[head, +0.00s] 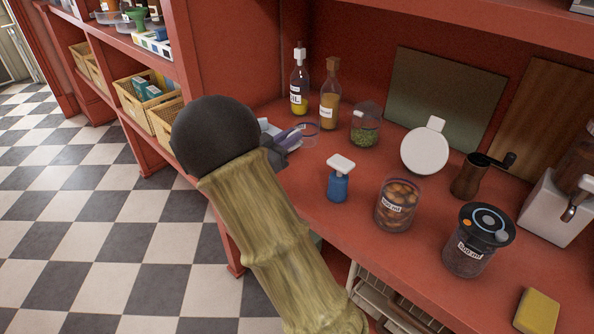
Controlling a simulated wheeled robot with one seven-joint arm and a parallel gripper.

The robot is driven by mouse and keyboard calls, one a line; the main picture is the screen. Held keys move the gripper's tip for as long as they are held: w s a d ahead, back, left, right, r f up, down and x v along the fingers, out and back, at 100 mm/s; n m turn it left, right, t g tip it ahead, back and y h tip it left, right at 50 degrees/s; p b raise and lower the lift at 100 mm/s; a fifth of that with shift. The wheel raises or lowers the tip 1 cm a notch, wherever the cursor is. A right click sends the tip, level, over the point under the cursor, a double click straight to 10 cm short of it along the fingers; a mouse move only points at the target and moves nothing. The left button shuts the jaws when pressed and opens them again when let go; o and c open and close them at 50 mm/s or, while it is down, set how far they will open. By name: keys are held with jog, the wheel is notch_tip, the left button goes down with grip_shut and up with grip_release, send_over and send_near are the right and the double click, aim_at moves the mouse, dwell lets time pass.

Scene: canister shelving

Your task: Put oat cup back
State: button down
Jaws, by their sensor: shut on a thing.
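My gripper (291,138) is partly hidden behind the dark round end of my arm. Its greyish-purple fingers are shut on a small clear cup (310,133) with a purplish rim, over the left part of the red counter (300,190). I take this to be the oat cup; its contents do not show, and I cannot tell if it touches the counter. A clear jar of brown pieces (396,206) stands open-topped on the counter. A canister with a dark lid (478,240) stands right of it.
A blue bottle (338,186), a jar with green contents (365,127), two bottles (299,85) (330,95), a white round lid (424,151), a hand grinder (472,178) and a yellow sponge (537,312) stand around. Shelves with baskets (140,98) are at left.

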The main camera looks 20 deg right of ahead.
notch_tip(320, 180, down, 6)
jog(key=shift+r, duration=0.25)
jog(key=shift+f, duration=0.1)
jog(key=shift+f, duration=1.75)
jog(key=shift+f, duration=0.2)
jog(key=c, duration=1.4)
grip_release()
jog(key=shift+c, duration=0.2)
jog(key=shift+r, duration=0.15)
